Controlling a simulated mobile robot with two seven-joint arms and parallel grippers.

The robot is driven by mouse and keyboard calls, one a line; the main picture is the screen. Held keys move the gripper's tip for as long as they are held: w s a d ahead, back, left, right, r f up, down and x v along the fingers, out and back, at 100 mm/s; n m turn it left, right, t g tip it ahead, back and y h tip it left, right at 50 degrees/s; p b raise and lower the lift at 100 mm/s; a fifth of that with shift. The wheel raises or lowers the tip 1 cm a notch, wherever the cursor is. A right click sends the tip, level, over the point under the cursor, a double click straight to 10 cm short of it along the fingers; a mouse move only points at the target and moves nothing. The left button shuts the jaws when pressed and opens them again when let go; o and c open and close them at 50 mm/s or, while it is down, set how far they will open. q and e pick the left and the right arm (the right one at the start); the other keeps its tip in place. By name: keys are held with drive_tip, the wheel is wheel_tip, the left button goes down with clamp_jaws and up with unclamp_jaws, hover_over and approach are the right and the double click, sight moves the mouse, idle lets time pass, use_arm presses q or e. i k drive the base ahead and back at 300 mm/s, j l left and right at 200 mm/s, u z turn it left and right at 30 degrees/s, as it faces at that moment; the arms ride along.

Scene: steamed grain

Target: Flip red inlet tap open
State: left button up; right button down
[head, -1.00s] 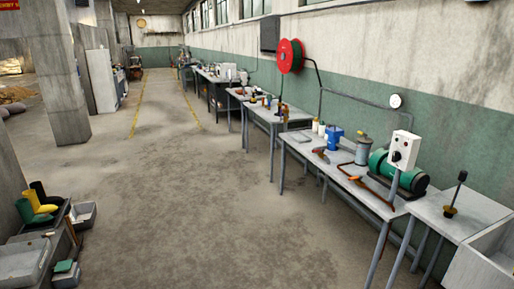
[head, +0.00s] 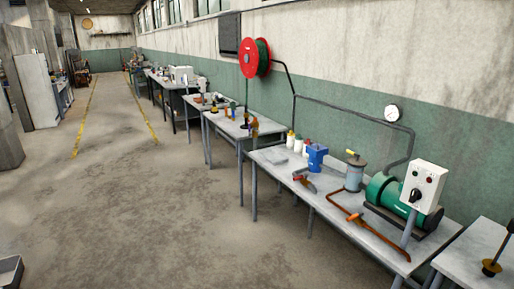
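A green motor-like pump (head: 385,190) lies on the near grey workbench (head: 285,160) along the right wall. A copper-coloured pipe (head: 380,238) runs along the front of this bench. A small orange-red part (head: 353,217) sits on the pipe; it may be the red inlet tap, but it is too small to tell, and its position cannot be read. A grey-blue canister (head: 354,177) with a yellowish top stands left of the pump. Neither of my grippers is in view.
A white switch box (head: 424,186) stands on a post beside the pump. A blue device (head: 316,158) and white bottles (head: 298,144) stand further left. The concrete floor (head: 160,210) left of the benches is open.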

sight(306, 175)
drive_tip(key=i+j+z, duration=0.2)
drive_tip(key=i+z, duration=0.15)
drive_tip(key=i, duration=0.15)
drive_tip(key=i+j+z, duration=0.3)
drive_tip(key=i, duration=0.15)
drive_tip(key=i+u, duration=0.2)
drive_tip(key=i, duration=2.05)
drive_tip(key=j, duration=0.05)
